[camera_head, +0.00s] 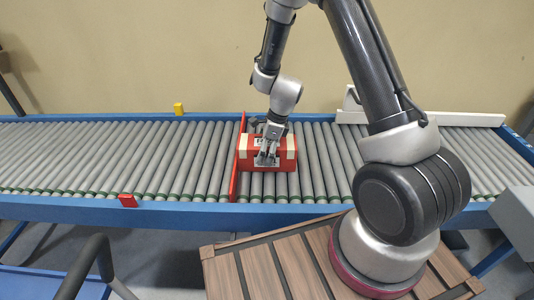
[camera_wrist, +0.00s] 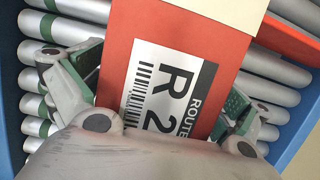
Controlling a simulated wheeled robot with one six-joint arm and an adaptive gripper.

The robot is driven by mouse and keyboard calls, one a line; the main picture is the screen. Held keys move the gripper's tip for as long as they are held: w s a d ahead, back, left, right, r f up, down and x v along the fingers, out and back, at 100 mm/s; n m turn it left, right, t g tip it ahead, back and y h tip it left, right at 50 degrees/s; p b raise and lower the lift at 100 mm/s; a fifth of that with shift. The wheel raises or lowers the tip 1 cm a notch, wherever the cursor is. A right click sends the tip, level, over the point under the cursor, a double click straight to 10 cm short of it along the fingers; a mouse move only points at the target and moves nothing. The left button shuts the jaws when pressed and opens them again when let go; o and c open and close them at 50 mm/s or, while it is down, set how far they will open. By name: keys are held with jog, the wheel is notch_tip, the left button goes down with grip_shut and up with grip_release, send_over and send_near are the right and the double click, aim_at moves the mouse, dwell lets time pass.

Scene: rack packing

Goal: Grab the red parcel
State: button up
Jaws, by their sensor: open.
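The red parcel (camera_head: 285,158) sits on the roller conveyor, with cream bands near its ends and a white label on it. Its right side rests close to the rollers, and its left side is beside a red stop bar (camera_head: 238,160). My gripper (camera_head: 267,158) is over the parcel, pointing down. In the wrist view the red parcel (camera_wrist: 122,50) fills the middle, with its label reading "ROUTE" and "R 2". The open fingers of my gripper (camera_wrist: 160,95) lie on either side of the parcel. I cannot tell whether they touch it.
The roller conveyor (camera_head: 180,160) runs across the view with blue side rails. A yellow block (camera_head: 178,109) is on the far rail and a red block (camera_head: 128,201) on the near rail. A white guide (camera_head: 460,119) lies at the right. Rollers left of the bar are empty.

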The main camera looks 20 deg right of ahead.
jog(key=c, duration=1.2)
jog(key=shift+s+r, duration=0.15)
jog(key=shift+c, duration=0.2)
